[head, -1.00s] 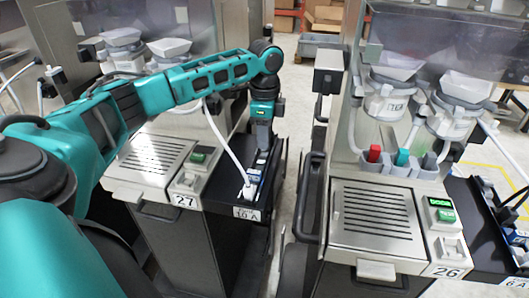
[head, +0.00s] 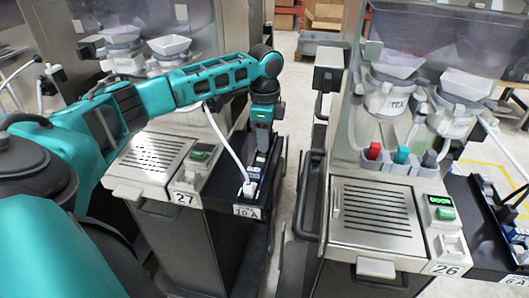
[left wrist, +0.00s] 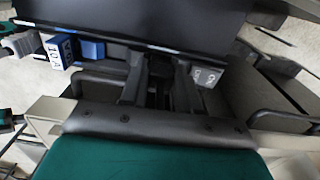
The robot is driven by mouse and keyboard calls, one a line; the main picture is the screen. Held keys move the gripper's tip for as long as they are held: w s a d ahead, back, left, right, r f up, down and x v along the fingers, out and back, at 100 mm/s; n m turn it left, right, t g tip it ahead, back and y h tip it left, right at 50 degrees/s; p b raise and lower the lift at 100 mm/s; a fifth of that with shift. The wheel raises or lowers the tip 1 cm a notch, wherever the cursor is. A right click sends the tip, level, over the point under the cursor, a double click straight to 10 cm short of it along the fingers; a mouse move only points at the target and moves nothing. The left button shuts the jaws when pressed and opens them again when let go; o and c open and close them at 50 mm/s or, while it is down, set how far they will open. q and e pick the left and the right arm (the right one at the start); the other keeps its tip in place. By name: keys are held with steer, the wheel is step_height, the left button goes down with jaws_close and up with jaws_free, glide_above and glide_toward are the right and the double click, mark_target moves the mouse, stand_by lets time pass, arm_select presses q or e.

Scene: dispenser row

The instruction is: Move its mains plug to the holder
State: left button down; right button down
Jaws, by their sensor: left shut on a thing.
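My left gripper (head: 261,158) reaches down from above to the black side shelf (head: 225,197) of the dispenser marked 27. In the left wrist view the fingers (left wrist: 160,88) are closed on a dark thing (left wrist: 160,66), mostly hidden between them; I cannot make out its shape. A white plug (head: 248,188) with a white cable (head: 222,140) stands at the near end of the shelf, in front of the gripper. Blue parts (head: 254,173) lie between them; in the left wrist view a blue block (left wrist: 93,49) shows left of the fingers. My right gripper is not in view.
A 10 A label (head: 247,212) is on the shelf's front. Dispenser 26 (head: 375,215) stands to the right across a narrow gap, with red, green and grey pieces in its rack (head: 400,168). Its own side strip (head: 500,212) holds black cables. Boxes are at the back.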

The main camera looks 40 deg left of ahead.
arm_select(q)
steer(key=shift+f, duration=0.35)
stand_by(0.3)
steer(key=c, duration=0.7)
jaws_free()
steer(key=shift+c, duration=0.2)
steer(key=shift+o, duration=0.5)
steer(key=shift+r, duration=0.1)
steer(key=shift+w+a+r, duration=0.1)
steer(key=shift+w+r, duration=0.05)
steer(key=shift+r, duration=3.3)
steer(key=shift+f, duration=0.1)
